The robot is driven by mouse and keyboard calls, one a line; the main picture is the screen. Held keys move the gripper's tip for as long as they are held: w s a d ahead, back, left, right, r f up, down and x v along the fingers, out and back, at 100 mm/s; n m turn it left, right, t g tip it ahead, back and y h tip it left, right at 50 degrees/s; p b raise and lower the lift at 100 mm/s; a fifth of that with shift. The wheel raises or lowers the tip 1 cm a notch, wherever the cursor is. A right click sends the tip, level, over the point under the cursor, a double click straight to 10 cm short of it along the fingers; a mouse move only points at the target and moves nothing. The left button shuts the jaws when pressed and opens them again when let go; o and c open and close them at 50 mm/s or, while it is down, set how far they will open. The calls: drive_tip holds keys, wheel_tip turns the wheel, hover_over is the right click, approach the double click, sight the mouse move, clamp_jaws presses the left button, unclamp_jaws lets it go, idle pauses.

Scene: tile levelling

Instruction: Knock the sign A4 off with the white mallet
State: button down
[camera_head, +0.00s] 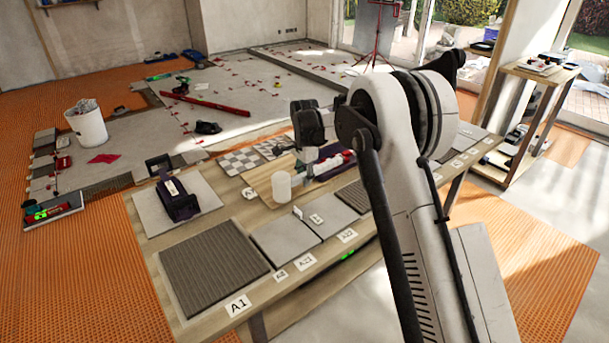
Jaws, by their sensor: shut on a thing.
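My gripper (283,149) is small and dark in this view, left of my arm's wrist and above the long wooden table. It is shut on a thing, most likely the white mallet. A pale white cylinder (281,187) just below it looks like the mallet's head. The handle cannot be made out, nor can I tell how far above the table the cylinder is. Small white signs line the table's front edge; A1 (238,305) is at the near left. I cannot pick out sign A4; it may be hidden behind my arm.
The table (215,328) holds a ribbed dark tile (213,264), plain grey tiles (285,241), a dark purple tool (178,201) and a dark tray with red and white items. A white bucket (86,128) stands on the floor behind. A wooden shelf (540,75) stands at right.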

drive_tip(key=shift+f, duration=0.5)
drive_tip(key=s+d, duration=0.1)
drive_tip(key=s+d+b, duration=0.1)
drive_tip(key=s, duration=0.1)
drive_tip(key=shift+s+d, duration=0.2)
drive_tip(key=shift+w+a+r, duration=0.15)
drive_tip(key=shift+w+r, duration=0.05)
drive_tip(key=shift+r, duration=0.3)
wheel_tip(320, 180, up, 6)
drive_tip(key=w+p, duration=0.1)
drive_tip(key=p, duration=0.2)
drive_tip(key=shift+w+a, duration=0.2)
drive_tip(key=shift+a, duration=0.25)
